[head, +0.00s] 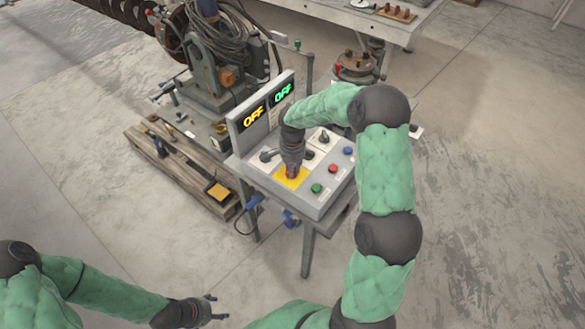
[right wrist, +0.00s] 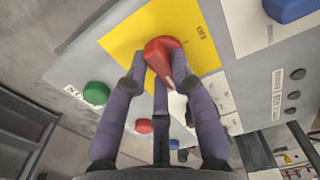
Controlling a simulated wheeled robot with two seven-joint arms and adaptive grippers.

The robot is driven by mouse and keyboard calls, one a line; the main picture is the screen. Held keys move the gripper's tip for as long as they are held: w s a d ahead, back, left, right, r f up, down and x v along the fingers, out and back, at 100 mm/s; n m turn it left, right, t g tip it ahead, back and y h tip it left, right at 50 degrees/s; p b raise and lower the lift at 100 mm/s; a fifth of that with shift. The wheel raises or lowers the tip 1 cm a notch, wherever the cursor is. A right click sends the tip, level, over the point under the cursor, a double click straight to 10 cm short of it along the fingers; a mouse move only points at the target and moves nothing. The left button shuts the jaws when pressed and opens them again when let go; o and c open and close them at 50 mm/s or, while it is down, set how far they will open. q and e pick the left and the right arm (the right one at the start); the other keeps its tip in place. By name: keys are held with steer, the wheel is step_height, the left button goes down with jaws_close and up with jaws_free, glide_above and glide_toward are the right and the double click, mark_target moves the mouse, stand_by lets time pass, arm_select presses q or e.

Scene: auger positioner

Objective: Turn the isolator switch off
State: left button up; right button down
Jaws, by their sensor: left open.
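The isolator switch is a red handle (right wrist: 163,58) on a yellow plate (right wrist: 120,42) in the right wrist view. The yellow plate also shows on the sloped grey control box (head: 320,207) in the head view. My right gripper (right wrist: 163,80) is down at the switch, its fingers on either side of the red handle. Whether they press on it I cannot tell. In the head view my right gripper (head: 291,172) hides most of the handle. My left gripper (head: 212,309) is open and empty, low in the picture, away from the box.
The box carries a green button (head: 316,188), a red button (head: 333,168), a blue button (head: 348,151) and other dark knobs. Open floor lies right.

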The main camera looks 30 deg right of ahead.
steer(key=shift+n, duration=0.4)
steer(key=n, duration=0.3)
steer(key=shift+w+n+p, duration=0.1)
steer(key=shift+n+p, duration=0.2)
steer(key=n+p, duration=0.1)
steer(key=n, duration=0.3)
steer(key=shift+d+n, duration=0.1)
steer(key=shift+n, duration=0.2)
steer(key=n+p, duration=0.1)
steer(key=n, duration=0.3)
steer(key=shift+w+n, duration=0.15)
steer(key=shift+n, duration=0.15)
steer(key=shift+w+n+p, duration=0.15)
steer(key=shift+n+p, duration=0.4)
steer(key=shift+n, duration=1.65)
steer(key=c, duration=1)
jaws_free()
steer(key=shift+c, duration=0.2)
